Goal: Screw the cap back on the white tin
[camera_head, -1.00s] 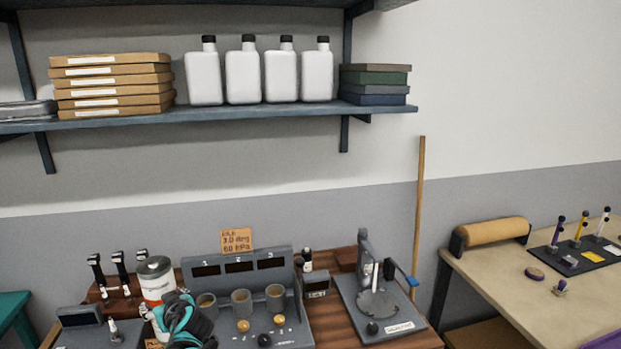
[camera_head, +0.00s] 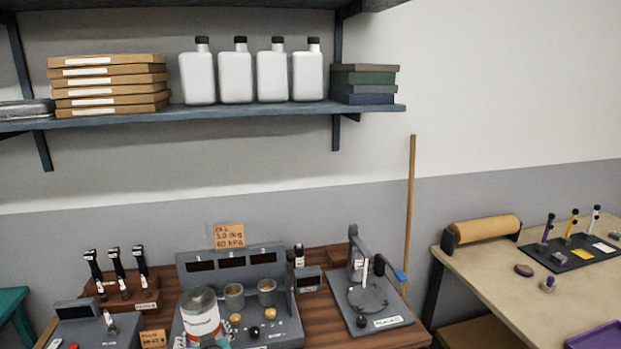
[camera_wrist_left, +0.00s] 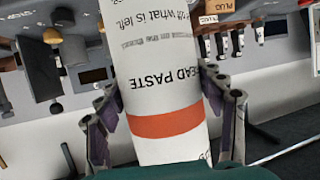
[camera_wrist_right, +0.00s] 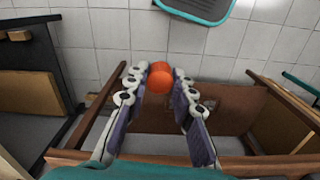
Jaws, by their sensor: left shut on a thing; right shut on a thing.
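The white tin (camera_head: 203,324) has an orange band and a grey round top, and shows at the lower front of the bench in the head view. My left gripper (camera_wrist_left: 165,108) is shut around the tin's body (camera_wrist_left: 150,70), with a finger on each side of the printed label. The tin's ends are out of the left wrist view. My right gripper (camera_wrist_right: 158,90) is shut on a small orange-red round cap (camera_wrist_right: 160,78) at its fingertips. The right gripper and the cap are not visible in the head view, and the tin is not visible in the right wrist view.
A grey console (camera_head: 280,330) with cups and knobs stands behind and right of the tin. A rack of black-topped tools (camera_head: 118,275) is to its left, and a grey stand (camera_head: 368,300) is further right. The right wrist view shows tiled floor and wooden furniture edges.

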